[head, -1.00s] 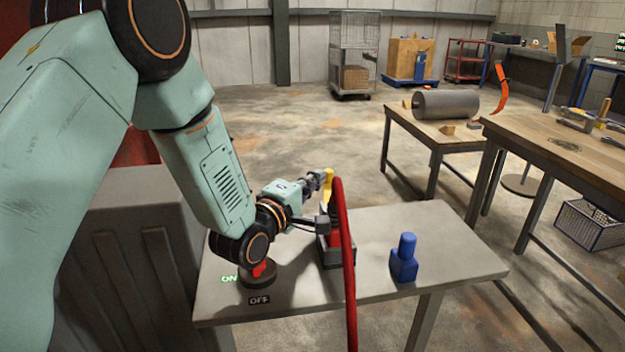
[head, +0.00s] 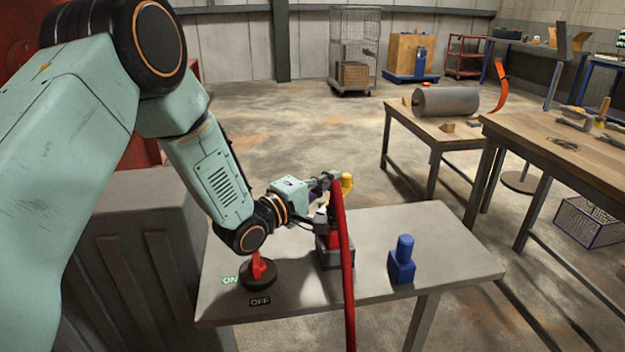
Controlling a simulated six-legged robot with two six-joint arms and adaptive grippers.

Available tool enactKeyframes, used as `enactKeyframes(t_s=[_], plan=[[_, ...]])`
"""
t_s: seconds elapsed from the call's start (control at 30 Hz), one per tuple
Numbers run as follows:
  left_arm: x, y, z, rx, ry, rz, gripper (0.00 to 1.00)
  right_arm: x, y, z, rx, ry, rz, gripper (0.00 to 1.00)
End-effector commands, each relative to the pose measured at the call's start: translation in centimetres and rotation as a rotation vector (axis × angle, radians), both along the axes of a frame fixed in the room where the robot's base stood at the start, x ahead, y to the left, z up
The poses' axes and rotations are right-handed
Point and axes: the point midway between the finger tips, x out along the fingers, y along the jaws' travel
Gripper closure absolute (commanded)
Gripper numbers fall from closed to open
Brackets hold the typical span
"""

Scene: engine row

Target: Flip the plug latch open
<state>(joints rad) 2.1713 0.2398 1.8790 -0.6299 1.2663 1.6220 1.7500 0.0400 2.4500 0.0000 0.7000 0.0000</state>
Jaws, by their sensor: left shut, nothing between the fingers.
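A plug on a red hose (head: 346,270) stands in a dark socket base (head: 330,262) on the grey table. A yellow latch (head: 347,182) shows at the plug's top, just right of the hose. My left gripper (head: 330,180) is shut and empty at the top of the plug, close beside the latch. The hose hides part of the fingertips, so I cannot tell whether they touch the latch. My right gripper is not in view.
A red rotary switch (head: 258,272) with ON and OFF labels sits left of the socket. A blue plug-like block (head: 402,262) stands to the right. The grey table (head: 450,250) is clear at its right end. A wooden workbench (head: 565,160) stands further right.

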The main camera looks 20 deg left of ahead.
Motion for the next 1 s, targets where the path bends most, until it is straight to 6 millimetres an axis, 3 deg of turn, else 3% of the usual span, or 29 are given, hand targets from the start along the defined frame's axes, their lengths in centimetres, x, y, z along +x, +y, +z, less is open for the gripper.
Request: enactKeyframes(t_s=[0.7, 1.0], plan=[[0.3, -3.5, 0.0, 0.002, 0.002, -0.615, 1.00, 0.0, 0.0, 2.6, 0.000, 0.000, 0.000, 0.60], [-0.1, -4.6, 0.0, -0.001, 0.005, -0.749, 1.00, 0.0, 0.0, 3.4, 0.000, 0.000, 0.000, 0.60]])
